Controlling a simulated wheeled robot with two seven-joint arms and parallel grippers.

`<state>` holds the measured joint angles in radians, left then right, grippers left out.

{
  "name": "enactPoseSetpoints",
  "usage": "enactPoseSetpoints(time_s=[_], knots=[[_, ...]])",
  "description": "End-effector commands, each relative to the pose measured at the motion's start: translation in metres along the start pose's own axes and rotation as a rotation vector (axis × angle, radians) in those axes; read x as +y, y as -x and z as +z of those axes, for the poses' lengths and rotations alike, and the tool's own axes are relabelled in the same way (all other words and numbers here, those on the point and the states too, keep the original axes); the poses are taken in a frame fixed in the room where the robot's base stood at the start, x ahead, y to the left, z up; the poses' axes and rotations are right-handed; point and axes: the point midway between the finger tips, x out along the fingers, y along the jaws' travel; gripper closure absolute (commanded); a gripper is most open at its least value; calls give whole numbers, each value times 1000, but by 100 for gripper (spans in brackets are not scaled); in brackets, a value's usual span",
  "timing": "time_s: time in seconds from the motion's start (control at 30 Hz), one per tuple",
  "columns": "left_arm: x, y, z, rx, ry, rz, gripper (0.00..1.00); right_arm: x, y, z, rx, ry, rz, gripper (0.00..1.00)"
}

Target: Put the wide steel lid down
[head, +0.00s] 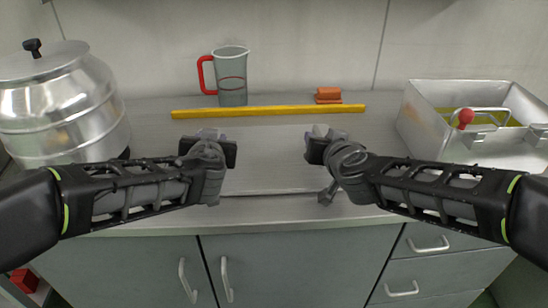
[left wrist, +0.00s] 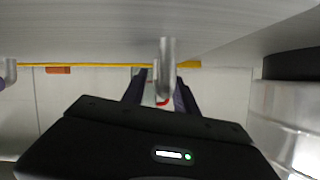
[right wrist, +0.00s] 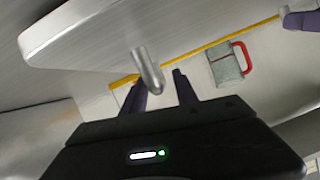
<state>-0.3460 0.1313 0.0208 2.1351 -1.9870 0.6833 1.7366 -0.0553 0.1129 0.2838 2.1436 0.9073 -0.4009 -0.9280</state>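The wide steel lid (head: 265,165) is a flat brushed-metal slab lying level between my grippers, over the front middle of the counter. It also shows in the left wrist view (left wrist: 90,30) and, with a rounded corner, in the right wrist view (right wrist: 85,38). My left gripper (head: 232,150) and my right gripper (head: 312,147) are at upright metal handles near its two ends. Whether the lid's underside touches the counter is hidden.
A yellow bar (head: 270,112) lies behind the lid, with a red-handled jug (head: 232,75) and orange blocks (head: 328,95) beyond it. A round steel vessel (head: 60,110) with a black-knobbed lid stands left. An open steel pan (head: 440,125) with a red-knobbed tool stands right.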

Motion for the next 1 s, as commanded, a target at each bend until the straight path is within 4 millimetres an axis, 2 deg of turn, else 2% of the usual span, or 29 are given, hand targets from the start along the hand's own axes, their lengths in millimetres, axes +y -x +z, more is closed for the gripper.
enactPoseSetpoints(time_s=[0.17,0.27,0.5,0.7,0.83,1.0], knots=[[1,14,-1,3,0,2,65,0,0,0,0,0,0,65],[0,29,-1,3,1,1,65,0,0,0,0,0,0,65],[0,79,-2,5,1,1,65,0,0,0,0,0,0,65],[0,110,-1,2,1,1,65,0,0,0,0,0,0,65],[0,118,0,0,0,1,65,0,0,0,0,0,0,65],[0,120,0,0,-1,0,65,0,0,0,0,0,0,65]])
